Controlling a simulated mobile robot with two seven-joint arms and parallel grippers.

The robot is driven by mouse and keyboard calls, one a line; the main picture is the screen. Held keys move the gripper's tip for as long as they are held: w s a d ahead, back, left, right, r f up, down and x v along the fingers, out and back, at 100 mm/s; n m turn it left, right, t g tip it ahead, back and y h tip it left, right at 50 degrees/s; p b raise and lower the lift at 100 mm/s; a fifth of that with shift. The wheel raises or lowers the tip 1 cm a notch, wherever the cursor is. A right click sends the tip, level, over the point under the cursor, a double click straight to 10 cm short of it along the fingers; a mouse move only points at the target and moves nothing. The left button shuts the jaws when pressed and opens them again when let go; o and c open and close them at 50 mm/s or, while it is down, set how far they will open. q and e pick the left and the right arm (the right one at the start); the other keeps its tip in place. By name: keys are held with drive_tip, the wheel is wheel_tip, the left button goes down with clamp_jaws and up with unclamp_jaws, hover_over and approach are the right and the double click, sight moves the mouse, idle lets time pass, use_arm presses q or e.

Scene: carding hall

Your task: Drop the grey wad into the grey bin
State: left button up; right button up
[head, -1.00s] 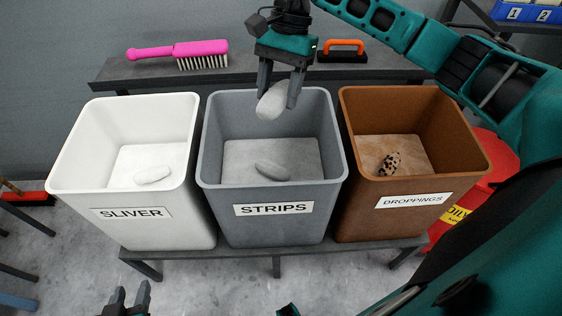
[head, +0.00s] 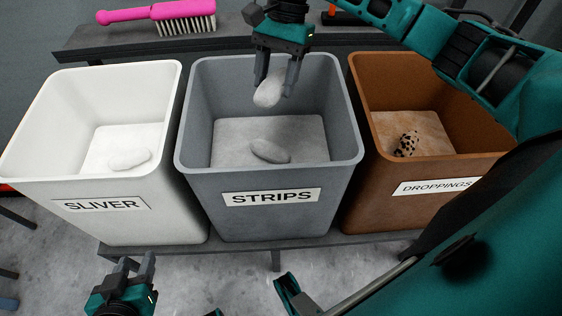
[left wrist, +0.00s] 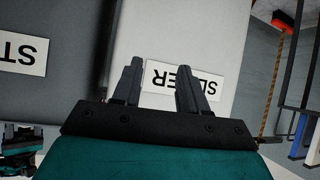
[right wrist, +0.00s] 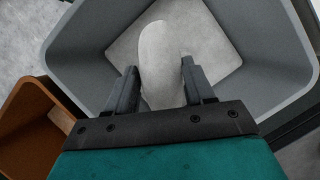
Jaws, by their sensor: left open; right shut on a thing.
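The grey wad (head: 268,92) is a pale oval lump held between the fingers of my right gripper (head: 273,85), over the grey bin. It also shows between the fingers in the right wrist view (right wrist: 160,62). The grey bin (head: 205,177) is labelled STRIPS and stands in the middle of the row. Another grey wad (head: 270,151) lies on its floor. My left gripper (head: 139,264) is open and empty, low in front of the bins. In the left wrist view its fingers (left wrist: 156,85) point at the white bin's SLIVER label.
A white bin (head: 60,180) with a white wad (head: 130,159) stands left. A brown bin (head: 375,205) with a speckled wad (head: 407,143) stands right, partly behind my arm. A pink brush (head: 160,14) lies on the shelf (head: 100,43) behind.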

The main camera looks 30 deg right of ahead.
wheel_tip(320, 180, down, 2)
drive_tip(key=shift+f+b, duration=0.2)
drive_tip(key=shift+b, duration=0.25)
drive_tip(key=shift+f, duration=0.55)
use_arm(q)
drive_tip(key=shift+w+d+f, duration=0.15)
drive_tip(key=shift+w+d, duration=0.05)
drive_tip(key=shift+w, duration=0.3)
use_arm(e)
drive_tip(key=o, duration=1.1)
use_arm(q)
drive_tip(key=shift+s+f, duration=0.2)
use_arm(e)
drive_tip(key=shift+r, duration=0.1)
drive_tip(key=v, duration=1.2)
drive_tip(key=shift+d+r+p, duration=0.1)
drive_tip(key=shift+r+p, duration=0.3)
use_arm(q)
drive_tip(key=shift+r, duration=0.5)
